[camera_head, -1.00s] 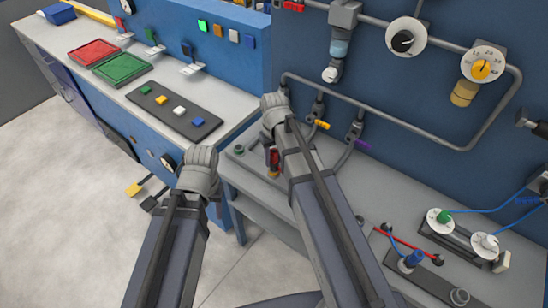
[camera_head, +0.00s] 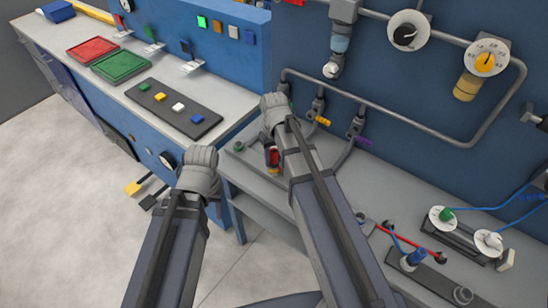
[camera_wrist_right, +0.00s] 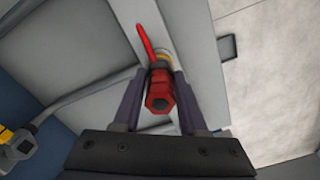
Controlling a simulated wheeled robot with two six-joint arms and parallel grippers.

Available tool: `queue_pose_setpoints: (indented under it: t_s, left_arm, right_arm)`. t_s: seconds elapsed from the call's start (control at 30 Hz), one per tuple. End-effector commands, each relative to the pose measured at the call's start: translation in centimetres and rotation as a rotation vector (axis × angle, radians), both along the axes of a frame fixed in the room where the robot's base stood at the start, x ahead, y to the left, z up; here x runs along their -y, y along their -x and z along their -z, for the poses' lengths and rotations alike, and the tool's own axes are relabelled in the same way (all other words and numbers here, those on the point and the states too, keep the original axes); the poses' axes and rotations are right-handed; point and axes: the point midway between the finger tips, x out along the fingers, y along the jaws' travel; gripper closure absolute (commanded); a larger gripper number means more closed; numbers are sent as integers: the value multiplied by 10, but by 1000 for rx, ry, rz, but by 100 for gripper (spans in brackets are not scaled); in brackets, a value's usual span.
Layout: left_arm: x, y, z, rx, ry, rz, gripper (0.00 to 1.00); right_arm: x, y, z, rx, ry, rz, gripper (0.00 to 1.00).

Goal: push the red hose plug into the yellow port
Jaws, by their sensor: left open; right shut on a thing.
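My right gripper (camera_wrist_right: 160,95) is shut on the red hose plug (camera_wrist_right: 160,92), whose hexagonal end faces the right wrist camera. A yellow ring (camera_wrist_right: 160,58) shows just beyond the plug, in line with it; I cannot tell whether it is the port, or how deep the plug sits. In the head view the red plug (camera_head: 274,158) shows beside my right wrist, low over the near-left end of the grey bench. My left gripper (camera_head: 198,165) is open and empty, left of the bench; its own wrist hides the fingers.
A grey pipe with valves stands behind my right gripper, with a yellow handle (camera_head: 322,121) and a purple handle (camera_head: 363,140). A green fitting (camera_head: 238,146) sits at the bench's left end. A blue plug (camera_head: 417,256) stands at right. The floor at left is clear.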

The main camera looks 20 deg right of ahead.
Motion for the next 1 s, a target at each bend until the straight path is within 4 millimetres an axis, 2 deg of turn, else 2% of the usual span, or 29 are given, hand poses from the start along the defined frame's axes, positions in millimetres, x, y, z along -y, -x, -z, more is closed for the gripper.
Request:
queue_pose_setpoints:
  t_s: [0.27,0.3,0.57,0.6,1.0]
  left_arm:
    - [0,0,2,0,0,0,50]
    - [0,0,2,0,0,0,50]
    - [0,0,2,0,0,0,50]
    - [0,0,2,0,0,0,50]
    - [0,0,-4,0,0,0,50]
  right_arm:
    - [0,0,2,0,0,0,100]
    - [0,0,2,0,0,0,55]
    - [0,0,2,0,0,0,26]
    - [0,0,2,0,0,0,23]
    - [0,0,-4,0,0,0,23]
